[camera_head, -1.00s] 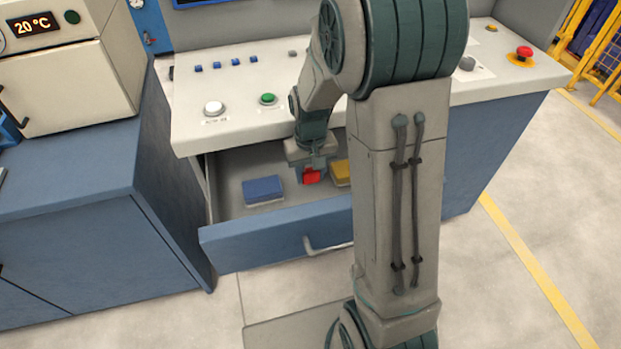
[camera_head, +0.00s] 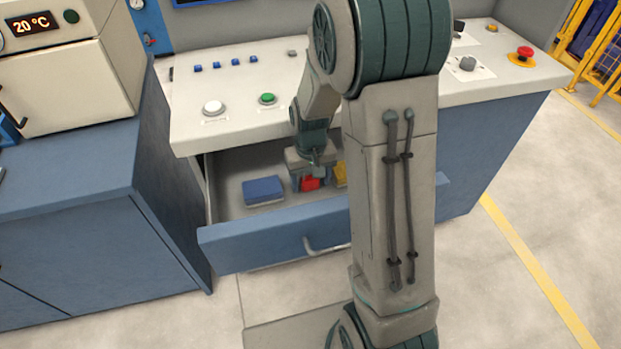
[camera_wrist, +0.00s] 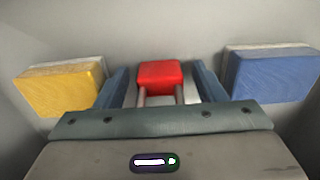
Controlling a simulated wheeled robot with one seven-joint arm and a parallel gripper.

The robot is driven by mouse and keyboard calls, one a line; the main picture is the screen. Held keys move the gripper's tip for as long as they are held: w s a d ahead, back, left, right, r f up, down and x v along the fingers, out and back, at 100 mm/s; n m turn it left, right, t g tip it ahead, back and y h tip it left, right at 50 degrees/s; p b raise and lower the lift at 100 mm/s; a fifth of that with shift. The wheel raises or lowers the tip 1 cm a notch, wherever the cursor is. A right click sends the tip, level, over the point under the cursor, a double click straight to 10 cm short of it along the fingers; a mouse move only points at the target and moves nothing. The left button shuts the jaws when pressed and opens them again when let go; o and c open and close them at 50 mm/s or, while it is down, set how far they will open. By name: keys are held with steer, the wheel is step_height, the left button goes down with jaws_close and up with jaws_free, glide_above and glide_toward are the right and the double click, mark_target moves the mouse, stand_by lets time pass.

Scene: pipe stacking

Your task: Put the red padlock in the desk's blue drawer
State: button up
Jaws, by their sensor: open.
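The red padlock (camera_wrist: 160,76) lies in the open blue drawer (camera_head: 275,243), seen in the wrist view between my gripper's two fingers, with its shackle toward the palm. In the head view the padlock (camera_head: 310,183) shows just below my gripper (camera_head: 312,180), inside the drawer. My gripper also shows in the wrist view (camera_wrist: 162,88); its fingers are open, with a gap on each side of the padlock. Whether the padlock rests fully on the drawer floor is hard to tell.
A blue and white block (camera_head: 263,190) lies in the drawer left of the padlock, and a yellow one (camera_head: 341,174) lies to its right. The white control panel (camera_head: 235,95) overhangs the back of the drawer. A blue cabinet (camera_head: 70,190) stands at left.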

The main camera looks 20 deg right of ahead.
mark_target(311, 179)
step_height(311, 179, up, 11)
steer(key=shift+r+p, duration=0.2)
steer(key=shift+p, duration=0.7)
steer(key=s+r, duration=0.2)
steer(key=s, duration=0.3)
steer(key=s+r+t, duration=0.1)
steer(key=s+r, duration=0.1)
steer(key=s, duration=0.4)
steer(key=s+r+t, duration=0.1)
steer(key=s+r, duration=0.1)
steer(key=s, duration=0.3)
steer(key=shift+s+a, duration=0.25)
